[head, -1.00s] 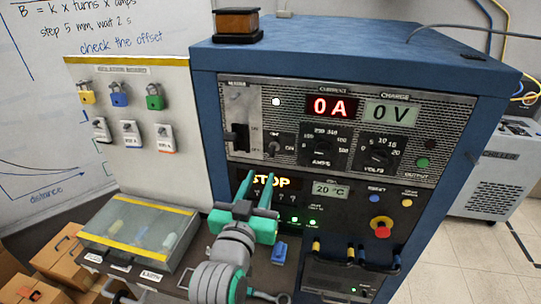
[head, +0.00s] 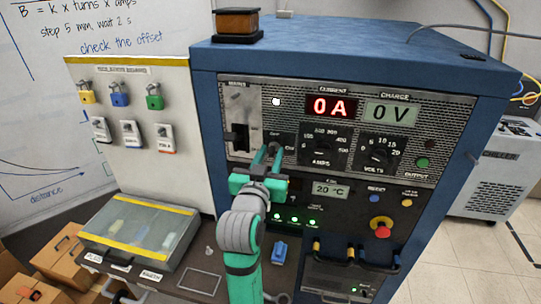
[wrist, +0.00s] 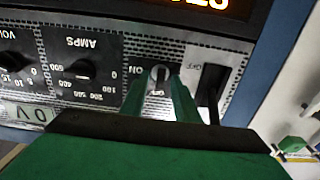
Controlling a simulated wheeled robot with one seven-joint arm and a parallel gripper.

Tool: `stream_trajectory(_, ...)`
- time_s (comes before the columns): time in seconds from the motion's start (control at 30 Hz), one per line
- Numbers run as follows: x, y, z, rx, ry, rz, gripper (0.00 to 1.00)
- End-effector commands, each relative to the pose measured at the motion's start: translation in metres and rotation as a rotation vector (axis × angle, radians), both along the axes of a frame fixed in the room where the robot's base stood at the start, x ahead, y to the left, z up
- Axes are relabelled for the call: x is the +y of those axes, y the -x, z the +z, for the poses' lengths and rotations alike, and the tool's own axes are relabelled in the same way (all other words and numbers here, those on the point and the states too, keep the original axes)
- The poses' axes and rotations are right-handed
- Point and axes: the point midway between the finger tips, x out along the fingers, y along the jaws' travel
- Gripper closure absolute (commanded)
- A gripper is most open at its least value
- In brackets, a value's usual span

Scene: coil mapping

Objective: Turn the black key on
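The black key (wrist: 159,74) sits in its switch on the panel, in the middle of the wrist view, with an ON label on one side and an OFF label on the other. The wrist view shows the panel upside down. My green gripper (wrist: 159,90) points at the panel, its fingers apart, one on each side of the key. I cannot tell whether the tips touch it. In the head view my gripper (head: 267,154) is in front of the switch and hides most of the key.
A black mains lever (wrist: 212,85) is close beside the fingers. The AMPS dial (head: 323,152) and VOLTS dial (head: 377,156) are to the right in the head view. The red stop button (head: 381,227) is lower right. The displays (head: 331,106) read 0 A and 0 V.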

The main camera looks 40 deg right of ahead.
Motion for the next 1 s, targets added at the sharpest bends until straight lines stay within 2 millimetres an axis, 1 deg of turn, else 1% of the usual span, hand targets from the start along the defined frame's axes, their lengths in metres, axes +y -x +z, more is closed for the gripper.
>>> stream_trajectory(0.17, 0.0, 0.0, 0.0, 0.0, 0.0, 0.0, 0.72)
stream_trajectory(0.2, 0.0001, 0.0001, -0.0001, 0.0, 0.0, 0.0, 0.77)
stream_trajectory(0.27, 0.0001, 0.0001, -0.0001, 0.0, 0.0, 0.0, 0.91)
stream_trajectory(0.3, 0.0002, 0.0001, -0.0001, 0.0, 0.0, 0.0, 1.0)
stream_trajectory(0.67, 0.0007, -0.0001, -0.0003, -0.017, -0.016, 0.001, 1.0)
stream_trajectory(0.87, 0.0008, -0.0001, -0.0004, -0.085, -0.073, 0.002, 1.0)
stream_trajectory(1.0, 0.0009, 0.0001, -0.0007, -0.164, -0.142, 0.002, 1.0)
